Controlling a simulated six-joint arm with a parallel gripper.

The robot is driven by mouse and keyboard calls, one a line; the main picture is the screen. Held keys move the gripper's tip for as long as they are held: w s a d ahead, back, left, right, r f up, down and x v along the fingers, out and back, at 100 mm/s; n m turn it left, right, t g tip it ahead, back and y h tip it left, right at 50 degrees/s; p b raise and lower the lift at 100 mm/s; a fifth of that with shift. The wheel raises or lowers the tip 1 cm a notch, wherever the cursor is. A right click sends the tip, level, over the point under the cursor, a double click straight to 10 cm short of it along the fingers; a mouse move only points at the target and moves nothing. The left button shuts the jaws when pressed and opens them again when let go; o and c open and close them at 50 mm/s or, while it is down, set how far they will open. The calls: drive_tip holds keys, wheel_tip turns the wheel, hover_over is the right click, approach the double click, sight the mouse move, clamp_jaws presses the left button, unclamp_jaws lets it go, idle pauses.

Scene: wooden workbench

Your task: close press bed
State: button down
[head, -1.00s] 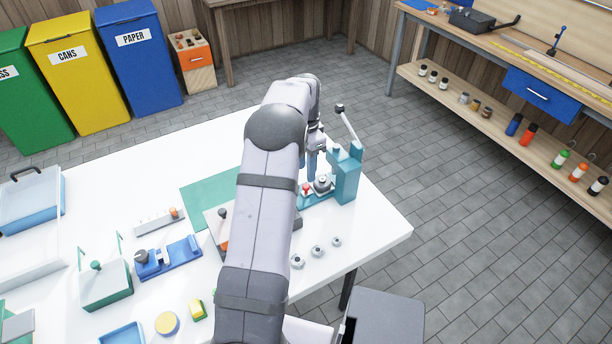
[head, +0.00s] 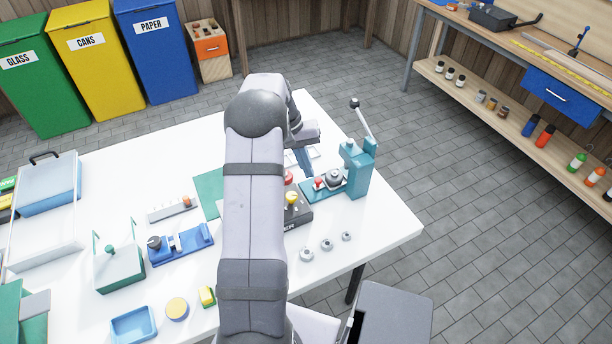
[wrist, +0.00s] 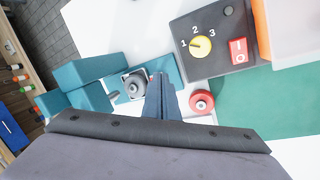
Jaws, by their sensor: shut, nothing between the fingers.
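The teal press (head: 358,172) stands upright near the right corner of the white table, its lever with a dark ball raised. Its flat bed (head: 312,193) sticks out to the left. The wrist view shows the press body (wrist: 88,72) and the fixture (wrist: 137,84) left of my fingers. My gripper (head: 306,168) is shut and empty, behind and left of the bed. Its fingers (wrist: 163,82) overlap the bed in the wrist view; contact cannot be told.
A dark control box with a yellow dial (wrist: 201,46) and red switch stands beside the bed. A round red piece (wrist: 201,102) is right of my fingers. Several small metal pieces (head: 326,244) lie at the table front. Floor is free beyond the right edge.

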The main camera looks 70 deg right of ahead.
sight(328, 177)
drive_tip(key=w+n, duration=0.1)
drive_tip(key=n, duration=0.2)
drive_tip(key=a+n+g+h, duration=0.1)
drive_tip(key=n, duration=0.3)
drive_tip(key=w+a+n+g, duration=0.1)
drive_tip(key=n, duration=0.3)
drive_tip(key=shift+w+r+h+p, duration=0.25)
drive_tip(key=shift+w+h+p, duration=0.1)
drive_tip(key=shift+h, duration=0.05)
drive_tip(key=n, duration=0.2)
drive_tip(key=w+n+h, duration=0.1)
drive_tip(key=n, duration=0.2)
drive_tip(key=w+n+g, duration=0.1)
drive_tip(key=n, duration=0.2)
drive_tip(key=shift+w+a+r+h, duration=0.2)
drive_tip(key=shift+a+r+h, duration=0.1)
drive_tip(key=shift+r+h, duration=0.1)
drive_tip(key=n, duration=0.1)
drive_tip(key=w+n, duration=0.1)
drive_tip(key=n, duration=0.1)
drive_tip(key=shift+a+r+h+p, duration=0.1)
drive_tip(key=shift+r+h+p, duration=0.05)
drive_tip(key=shift+h+p, duration=0.2)
drive_tip(key=shift+p+x, duration=1.15)
drive_tip(key=shift+x, duration=3.85)
drive_tip(key=shift+s, duration=0.1)
